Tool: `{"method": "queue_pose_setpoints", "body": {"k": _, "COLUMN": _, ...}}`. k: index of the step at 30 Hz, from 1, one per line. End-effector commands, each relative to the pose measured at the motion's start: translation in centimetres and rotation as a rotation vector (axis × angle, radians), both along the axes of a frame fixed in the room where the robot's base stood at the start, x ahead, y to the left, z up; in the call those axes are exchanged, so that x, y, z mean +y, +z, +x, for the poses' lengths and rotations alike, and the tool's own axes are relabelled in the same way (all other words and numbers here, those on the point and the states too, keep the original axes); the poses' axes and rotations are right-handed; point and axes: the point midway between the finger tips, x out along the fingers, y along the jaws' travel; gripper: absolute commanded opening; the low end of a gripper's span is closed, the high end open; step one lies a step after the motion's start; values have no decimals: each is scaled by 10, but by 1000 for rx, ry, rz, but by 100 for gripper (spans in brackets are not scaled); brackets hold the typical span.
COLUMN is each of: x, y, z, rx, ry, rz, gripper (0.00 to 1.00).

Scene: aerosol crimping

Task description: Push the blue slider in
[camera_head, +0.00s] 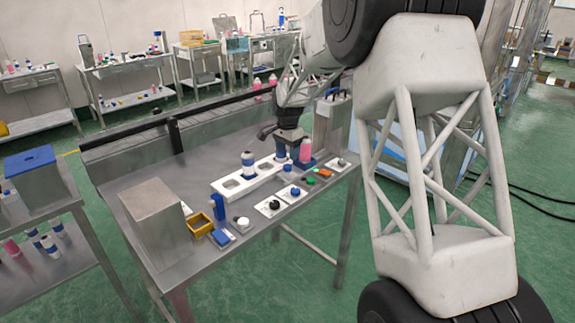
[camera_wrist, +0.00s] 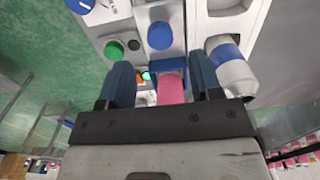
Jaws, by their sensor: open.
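A blue block (camera_head: 308,162), which looks like the blue slider, sits at the foot of a pink bottle (camera_head: 305,149) by the metal press at the table's far right. In the wrist view, the blue block (camera_wrist: 171,66) shows just beyond the pink bottle (camera_wrist: 172,88). My gripper (camera_head: 287,153) points down beside the pink bottle. In the wrist view, my gripper (camera_wrist: 161,84) is open, with its blue fingers on either side of the pink bottle and clear gaps to it. How far in the block sits cannot be told.
A white rack (camera_head: 231,187) holds a blue-and-white bottle (camera_head: 248,163). Switch plates with blue, black, green and orange knobs line the table's front edge. A metal box (camera_head: 155,222) and yellow bin (camera_head: 199,222) stand at the near left. The table behind the rack is largely bare.

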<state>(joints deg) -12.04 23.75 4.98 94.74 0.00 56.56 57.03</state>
Motion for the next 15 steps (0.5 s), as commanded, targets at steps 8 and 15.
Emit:
{"method": "queue_pose_setpoints", "body": {"k": 8, "x": 0, "y": -34, "z": 0, "rx": 1, "ry": 0, "rz": -1, "gripper": 59}}
{"method": "queue_pose_setpoints", "body": {"k": 15, "x": 0, "y": -52, "z": 0, "rx": 0, "ry": 0, "rz": 0, "gripper": 59}}
